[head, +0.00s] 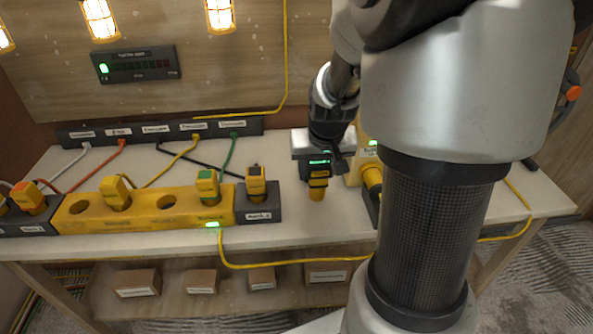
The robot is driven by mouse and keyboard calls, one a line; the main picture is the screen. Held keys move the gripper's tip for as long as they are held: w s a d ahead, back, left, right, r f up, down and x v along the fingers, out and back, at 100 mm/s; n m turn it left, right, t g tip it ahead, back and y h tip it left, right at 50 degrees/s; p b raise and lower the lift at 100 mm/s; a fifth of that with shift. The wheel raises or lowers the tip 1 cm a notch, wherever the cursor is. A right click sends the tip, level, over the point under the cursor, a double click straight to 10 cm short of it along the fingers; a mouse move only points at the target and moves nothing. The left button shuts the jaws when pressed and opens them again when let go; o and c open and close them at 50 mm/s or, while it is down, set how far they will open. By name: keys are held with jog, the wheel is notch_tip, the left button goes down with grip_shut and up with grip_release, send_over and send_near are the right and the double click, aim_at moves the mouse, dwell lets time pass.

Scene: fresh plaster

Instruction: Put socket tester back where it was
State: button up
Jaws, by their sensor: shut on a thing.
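The socket tester (318,183), a small black and yellow thing with a green lit display, is in my gripper (320,163). The gripper points down over the white bench (295,215), right of the yellow socket strip. I cannot tell whether the tester touches the bench or hangs just above it. The jaws themselves are mostly hidden by the gripper body and the tester.
A yellow socket strip (146,212) with plugs and empty round sockets stands at left, with dark end blocks; the right one (259,212) holds a plug. A pale box (353,168) with a yellow plug stands close right, partly hidden by my arm. Cables cross the bench.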

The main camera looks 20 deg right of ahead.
aim_at(316, 186)
jog(key=shift+f+b, duration=0.55)
jog(key=shift+f, duration=2.05)
jog(key=shift+f, duration=0.15)
jog(key=shift+f, duration=0.15)
jog(key=o, duration=1.3)
jog(key=shift+r, duration=0.2)
